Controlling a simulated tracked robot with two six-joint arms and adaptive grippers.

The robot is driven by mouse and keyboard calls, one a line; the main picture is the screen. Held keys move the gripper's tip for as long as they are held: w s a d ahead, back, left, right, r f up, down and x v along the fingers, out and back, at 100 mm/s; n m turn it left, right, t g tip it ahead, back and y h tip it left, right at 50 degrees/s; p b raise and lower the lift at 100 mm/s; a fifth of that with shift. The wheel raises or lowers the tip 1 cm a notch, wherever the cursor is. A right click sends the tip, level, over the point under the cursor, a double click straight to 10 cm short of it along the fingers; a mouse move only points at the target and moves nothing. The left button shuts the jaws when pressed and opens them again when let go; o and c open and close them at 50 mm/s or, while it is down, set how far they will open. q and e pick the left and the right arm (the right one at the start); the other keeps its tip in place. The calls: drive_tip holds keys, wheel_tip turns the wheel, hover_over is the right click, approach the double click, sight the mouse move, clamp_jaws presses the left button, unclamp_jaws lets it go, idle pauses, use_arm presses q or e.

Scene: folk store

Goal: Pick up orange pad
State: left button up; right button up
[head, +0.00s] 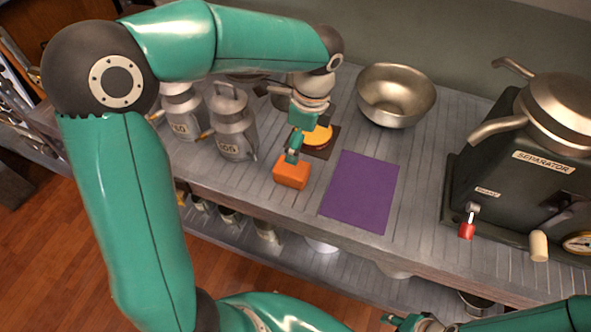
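The orange pad (291,174) is a small block on the grey slatted counter, near its front edge. My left gripper (292,157) reaches down from above, with its fingertips at the pad's top back edge. The fingers overlap the pad's edge in the picture. I cannot tell whether they are closed on it, or whether the pad is lifted. Part of my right gripper (396,321) shows at the bottom edge, away from the pad; its finger state is unclear.
A purple mat (360,192) lies right of the pad. Behind the pad, a round yellow-orange item (318,135) sits on a dark mat (329,150). Metal cans (233,130) stand left, a metal bowl (396,95) at the back, and a separator machine (530,150) at right.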

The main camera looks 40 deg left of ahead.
sight(293, 167)
use_arm(q)
drive_tip(key=f, duration=0.2)
drive_tip(key=a+f, duration=0.1)
drive_tip(key=f, duration=0.2)
drive_tip(key=f+b, duration=0.1)
drive_tip(key=f, duration=0.2)
drive_tip(key=shift+s+a, duration=0.25)
drive_tip(key=shift+w+a+f, duration=0.1)
drive_tip(key=shift+a+f, duration=0.05)
drive_tip(key=shift+f, duration=0.8)
drive_tip(key=shift+w+a+f, duration=0.1)
drive_tip(key=shift+a+f, duration=0.05)
drive_tip(key=shift+f, duration=0.75)
drive_tip(key=shift+a+f, duration=0.15)
drive_tip(key=shift+f, duration=0.8)
drive_tip(key=shift+c, duration=0.2)
drive_tip(key=c, duration=1.2)
drive_tip(key=shift+o, duration=0.2)
drive_tip(key=shift+r, duration=0.1)
wheel_tip(293, 167, up, 20)
drive_tip(key=p, duration=0.2)
